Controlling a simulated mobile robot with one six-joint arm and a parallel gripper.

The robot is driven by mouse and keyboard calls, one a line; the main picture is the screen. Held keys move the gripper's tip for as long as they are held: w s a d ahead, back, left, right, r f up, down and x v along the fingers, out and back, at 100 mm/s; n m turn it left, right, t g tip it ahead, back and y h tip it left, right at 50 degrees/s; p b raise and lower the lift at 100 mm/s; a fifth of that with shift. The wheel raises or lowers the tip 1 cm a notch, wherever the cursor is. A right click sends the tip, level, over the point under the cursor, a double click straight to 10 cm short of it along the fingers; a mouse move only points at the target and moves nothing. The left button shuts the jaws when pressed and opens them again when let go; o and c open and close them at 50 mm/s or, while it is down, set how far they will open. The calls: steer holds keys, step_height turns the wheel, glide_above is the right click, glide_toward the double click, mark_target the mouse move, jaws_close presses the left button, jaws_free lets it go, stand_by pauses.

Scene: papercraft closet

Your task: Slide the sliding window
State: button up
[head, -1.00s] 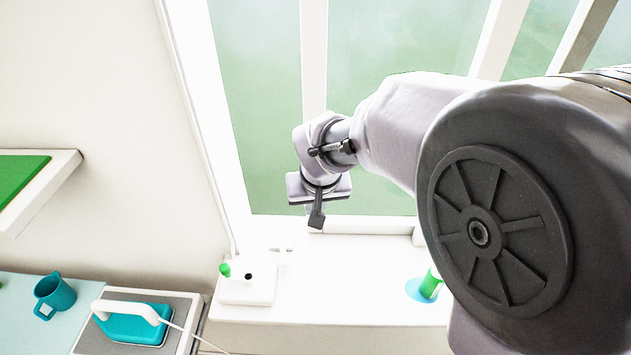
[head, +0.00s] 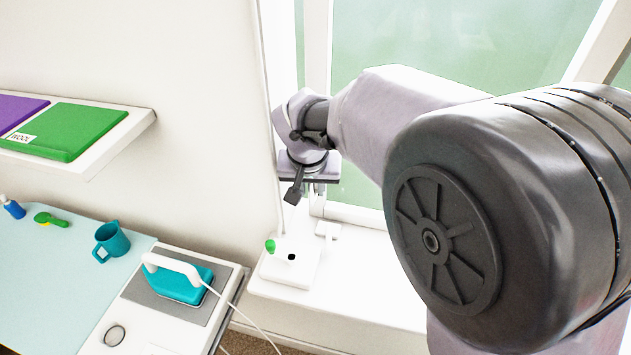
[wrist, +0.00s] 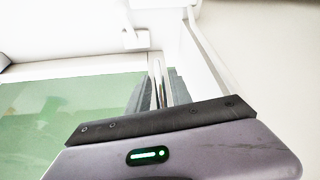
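The sliding window (head: 430,45) fills the upper right of the head view, with green-tinted panes and white frames. My gripper (head: 296,192) points down in front of the window's lower left part, above the sill. In the wrist view, its dark fingers (wrist: 160,90) reach up on either side of a thin pale upright strip beside the green pane (wrist: 75,110). I cannot tell whether they press on it. My arm hides much of the window's right side.
At left are a shelf (head: 125,132) with a green folded item (head: 70,130), a teal iron (head: 178,282) with a cord, and a teal mug (head: 111,240).

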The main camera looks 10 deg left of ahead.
steer(key=shift+o, duration=0.2)
steer(key=shift+r, duration=0.1)
steer(key=p+v, duration=0.4)
steer(key=v, duration=1.3)
steer(key=shift+r, duration=0.15)
steer(key=shift+c, duration=0.2)
